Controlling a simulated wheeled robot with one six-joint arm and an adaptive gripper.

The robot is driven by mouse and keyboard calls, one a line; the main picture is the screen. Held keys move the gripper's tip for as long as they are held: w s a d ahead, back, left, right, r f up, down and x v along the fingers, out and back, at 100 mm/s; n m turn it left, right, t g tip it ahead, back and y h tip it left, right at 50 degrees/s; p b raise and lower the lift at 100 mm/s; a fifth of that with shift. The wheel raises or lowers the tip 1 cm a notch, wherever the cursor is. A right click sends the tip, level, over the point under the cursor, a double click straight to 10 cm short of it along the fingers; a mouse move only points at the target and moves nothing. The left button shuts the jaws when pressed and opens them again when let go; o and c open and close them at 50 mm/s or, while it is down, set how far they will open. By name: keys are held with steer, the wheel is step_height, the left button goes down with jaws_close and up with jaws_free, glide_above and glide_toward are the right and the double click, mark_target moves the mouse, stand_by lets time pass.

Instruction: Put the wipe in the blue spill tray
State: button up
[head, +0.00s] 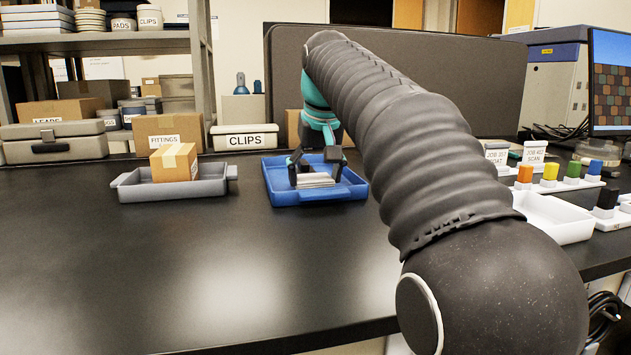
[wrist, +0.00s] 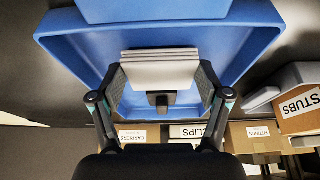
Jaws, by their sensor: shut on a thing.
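The wipe is a folded, layered whitish-grey pad (head: 315,180). It also shows in the wrist view (wrist: 160,70), between my two fingers. My gripper (head: 316,176) is shut on it, with a finger at each side. It also fills the lower middle of the wrist view (wrist: 160,88). The blue spill tray (head: 283,192) lies on the black bench, and its rim and floor show around the wipe in the wrist view (wrist: 240,25). The wipe is over or inside the tray; I cannot tell whether it touches the floor.
A grey tray (head: 130,190) with a cardboard box (head: 174,163) stands left of the blue tray. A CLIPS bin (head: 245,138) is behind. A white tray (head: 560,220) and colored blocks are at the right. The bench front left is clear.

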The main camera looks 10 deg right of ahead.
steer(key=shift+f, duration=0.35)
steer(key=o, duration=1.7)
steer(key=shift+r, duration=0.1)
steer(key=shift+p+v, duration=0.85)
steer(key=shift+v, duration=5.2)
steer(key=shift+s, duration=0.1)
